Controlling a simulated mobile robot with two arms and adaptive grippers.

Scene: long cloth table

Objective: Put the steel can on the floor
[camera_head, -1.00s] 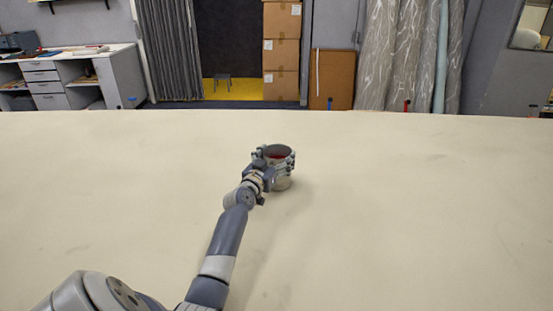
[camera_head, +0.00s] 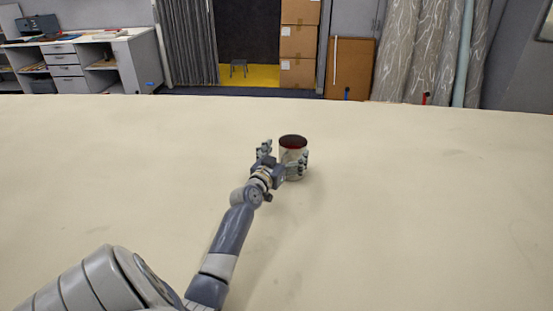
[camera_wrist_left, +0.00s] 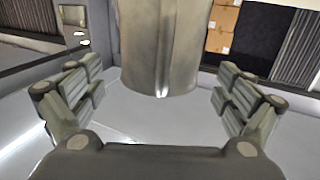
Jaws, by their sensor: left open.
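The steel can (camera_head: 293,157) stands upright on the cloth table, with a dark red inside showing at its top. In the left wrist view the can (camera_wrist_left: 160,45) fills the upper middle, its top out of frame. My left gripper (camera_head: 283,156) is open at the can's near side. Its two fingers are spread to either side, with gaps between them and the can in the wrist view. In the head view the right finger overlaps the can's lower right side. My right gripper is in neither view.
The long cream table (camera_head: 430,200) is otherwise bare around the can. Its far edge runs across the upper head view.

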